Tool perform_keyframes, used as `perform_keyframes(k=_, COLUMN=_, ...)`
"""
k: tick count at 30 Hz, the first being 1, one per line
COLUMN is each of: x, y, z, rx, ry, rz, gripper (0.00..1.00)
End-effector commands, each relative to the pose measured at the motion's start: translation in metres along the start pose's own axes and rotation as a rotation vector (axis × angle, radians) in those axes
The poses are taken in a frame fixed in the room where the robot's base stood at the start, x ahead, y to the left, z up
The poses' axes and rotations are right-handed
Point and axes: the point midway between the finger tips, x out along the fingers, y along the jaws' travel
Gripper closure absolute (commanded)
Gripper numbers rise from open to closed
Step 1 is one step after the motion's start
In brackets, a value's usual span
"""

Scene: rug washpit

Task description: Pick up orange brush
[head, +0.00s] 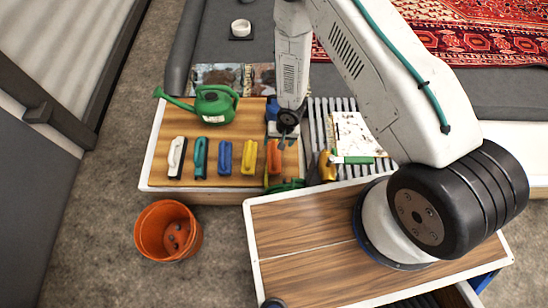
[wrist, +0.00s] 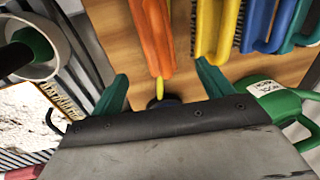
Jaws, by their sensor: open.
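The orange brush (head: 274,157) lies on the wooden board at the right end of a row of brushes, partly hidden by my arm in the head view. In the wrist view the orange brush (wrist: 153,38) points lengthwise toward my gripper. My gripper (wrist: 162,84) is open, with its two green fingers on either side of the line of the brush's near end. Nothing is held.
The yellow brush (wrist: 216,32) lies close beside the orange one, with the blue brush (wrist: 262,24) beyond. A green watering can (head: 212,104) stands behind the row. A slatted rack (head: 318,128) with a stained sheet is to the right. An orange bucket (head: 150,236) stands on the floor.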

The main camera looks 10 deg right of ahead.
Motion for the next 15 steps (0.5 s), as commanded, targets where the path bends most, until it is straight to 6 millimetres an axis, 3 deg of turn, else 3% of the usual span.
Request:
perform_keyframes(k=4, x=0.019, y=0.001, z=0.012, rx=0.005, ry=-0.017, rz=-0.014, gripper=0.21)
perform_keyframes(k=15, x=0.064, y=0.003, z=0.009, rx=0.007, ry=-0.018, rz=-0.014, gripper=0.21)
